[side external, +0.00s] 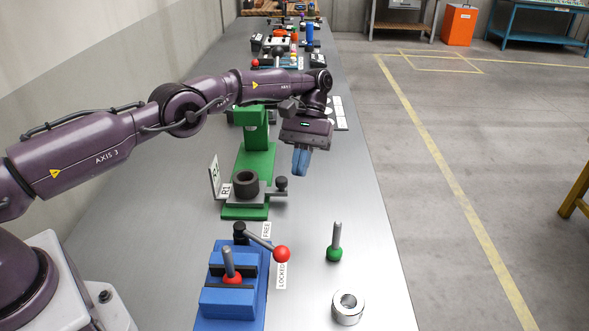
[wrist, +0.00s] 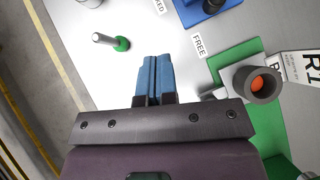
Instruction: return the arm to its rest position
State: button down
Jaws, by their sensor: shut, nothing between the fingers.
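My gripper (side external: 300,163) hangs above the bench, to the right of the green stand, with its blue fingers pointing down. The fingers are together with nothing between them; they also show closed in the wrist view (wrist: 154,60). My gripper touches nothing that I can see. The arm reaches out over the bench from the left in the side view.
Below stand a green fixture (side external: 256,162) with a dark ring (side external: 246,183), a blue clamp block (side external: 228,302) with a red-knobbed lever (side external: 281,254), a green-based pin (side external: 335,250) and a steel ring (side external: 348,308). More fixtures stand farther back. The bench's right strip is mostly clear.

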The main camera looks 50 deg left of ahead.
jog(key=s+a+r+m+t+y, duration=0.35)
jog(key=s+r+t, duration=0.25)
jog(key=s+r, duration=0.6)
jog(key=s+r+m+t, duration=0.1)
jog(key=s+r+t, duration=0.2)
jog(key=s, duration=0.6)
jog(key=s+a+r+m+t, duration=0.1)
jog(key=s+r+t, duration=0.2)
jog(key=s, duration=0.6)
jog(key=shift+s+a+r+t, duration=0.25)
jog(key=shift+r+t, duration=0.15)
jog(key=shift+r, duration=1)
